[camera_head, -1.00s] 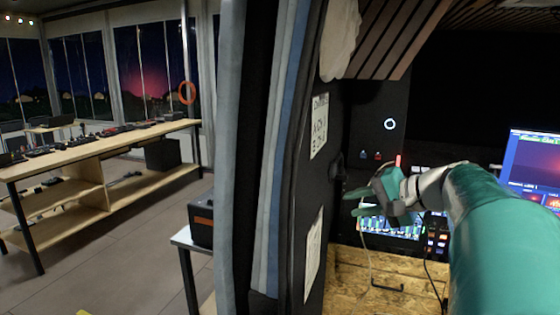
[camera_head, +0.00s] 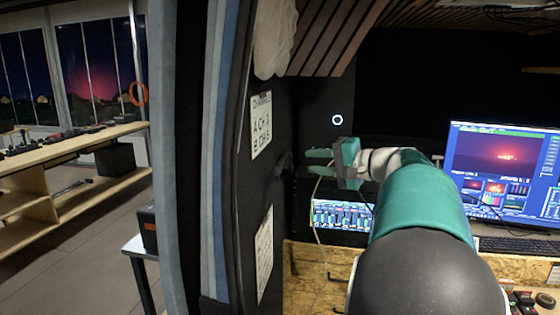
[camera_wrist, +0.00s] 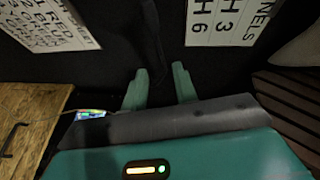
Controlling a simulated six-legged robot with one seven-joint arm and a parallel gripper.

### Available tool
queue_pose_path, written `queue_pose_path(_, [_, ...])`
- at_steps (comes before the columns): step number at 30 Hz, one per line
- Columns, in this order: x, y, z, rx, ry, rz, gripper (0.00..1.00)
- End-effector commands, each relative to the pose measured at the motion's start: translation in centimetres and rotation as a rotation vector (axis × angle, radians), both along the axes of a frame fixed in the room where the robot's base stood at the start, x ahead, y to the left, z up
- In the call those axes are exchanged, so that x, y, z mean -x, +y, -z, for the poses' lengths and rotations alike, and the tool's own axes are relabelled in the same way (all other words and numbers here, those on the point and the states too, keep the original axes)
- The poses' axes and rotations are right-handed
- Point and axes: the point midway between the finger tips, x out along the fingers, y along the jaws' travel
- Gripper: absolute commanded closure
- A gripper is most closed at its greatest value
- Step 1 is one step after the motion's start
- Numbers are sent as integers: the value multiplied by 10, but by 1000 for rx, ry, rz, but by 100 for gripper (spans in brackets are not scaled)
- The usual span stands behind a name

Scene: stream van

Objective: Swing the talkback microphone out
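My gripper (camera_head: 314,162) reaches left toward the black side wall in the head view. Its two teal fingers are apart with nothing between them; the gap also shows in the wrist view (camera_wrist: 160,76). A dark, slim fitting, possibly the folded talkback microphone (camera_head: 283,163), is on the black wall just left of the fingertips, between two white signs. In the wrist view a dark upright shape, likely the same microphone (camera_wrist: 151,40), lies ahead of the finger gap. It is black on black, so its outline and any contact are unclear.
White lettered signs (camera_head: 261,123) (camera_head: 264,254) hang on the wall. A lit mixer screen (camera_head: 341,215) is below my gripper, with a thin cable nearby. A large monitor (camera_head: 503,170) stands right. A wooden desk front (camera_head: 312,262) is below. Grey-blue curtains (camera_head: 190,150) edge the opening.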

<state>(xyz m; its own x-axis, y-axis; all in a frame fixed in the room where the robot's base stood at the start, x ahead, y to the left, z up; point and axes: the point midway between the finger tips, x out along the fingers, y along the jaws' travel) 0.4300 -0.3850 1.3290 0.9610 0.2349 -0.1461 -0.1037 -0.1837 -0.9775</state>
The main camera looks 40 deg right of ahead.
Motion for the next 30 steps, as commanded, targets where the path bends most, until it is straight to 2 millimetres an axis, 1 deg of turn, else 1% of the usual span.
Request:
queue_pose_path(3, [-24, 6, 5, -2, 1, -3, 71])
queue_pose_path(9, [-63, 15, 11, -2, 1, -6, 71])
queue_pose_path(12, [-81, 20, 13, -2, 1, -6, 71])
queue_pose_path(15, [-94, 23, 15, -1, 1, -6, 71])
queue_pose_path(20, [-105, 26, 16, -1, 1, -6, 71])
queue_pose_path(27, [-105, 26, 16, -1, 1, -5, 71])
queue_pose_path(28, [-105, 26, 16, -1, 1, -5, 73])
queue_pose_path(30, [-105, 26, 16, -1, 1, -5, 87])
